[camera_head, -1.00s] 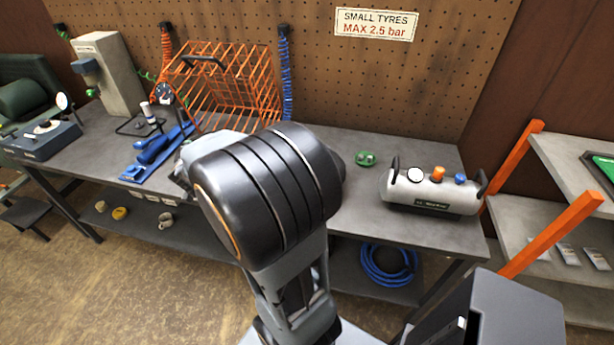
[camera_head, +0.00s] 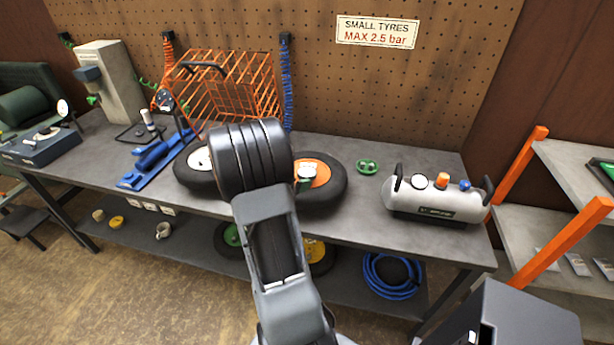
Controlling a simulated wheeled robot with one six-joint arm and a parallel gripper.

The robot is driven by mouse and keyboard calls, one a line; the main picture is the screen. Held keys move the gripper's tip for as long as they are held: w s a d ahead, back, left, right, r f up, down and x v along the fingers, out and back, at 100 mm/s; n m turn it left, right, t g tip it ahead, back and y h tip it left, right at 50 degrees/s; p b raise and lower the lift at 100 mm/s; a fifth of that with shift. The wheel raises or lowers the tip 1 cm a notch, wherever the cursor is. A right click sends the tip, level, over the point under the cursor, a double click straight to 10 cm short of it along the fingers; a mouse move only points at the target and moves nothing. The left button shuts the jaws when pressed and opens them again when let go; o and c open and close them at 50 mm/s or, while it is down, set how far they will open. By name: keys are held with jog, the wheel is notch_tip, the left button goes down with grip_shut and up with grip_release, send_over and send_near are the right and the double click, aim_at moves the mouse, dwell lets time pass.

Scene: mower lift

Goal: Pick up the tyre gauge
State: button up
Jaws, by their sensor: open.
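A small device with a pale round face and a dark green body (camera_head: 304,173), perhaps the tyre gauge, shows at the orange hub of a black wheel (camera_head: 333,187) on the bench. Whether it lies on the hub or stands in front of it I cannot tell. A blue foot pump (camera_head: 150,160) with a round dial stands further left. My arm rises in front of the bench, and its dark joint covers the space between the two wheels. My gripper is hidden behind the arm, so I cannot see its fingers.
A second wheel (camera_head: 190,175) with a white hub lies left of my arm. An orange wire cage (camera_head: 235,75) stands behind. A green ring-shaped part (camera_head: 367,166) and a grey air tank (camera_head: 436,203) are to the right. Bare bench top (camera_head: 350,223) shows in front.

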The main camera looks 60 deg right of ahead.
aim_at(300, 176)
jog(key=shift+x, duration=2.85)
jog(key=shift+w, duration=0.15)
jog(key=shift+c, duration=0.4)
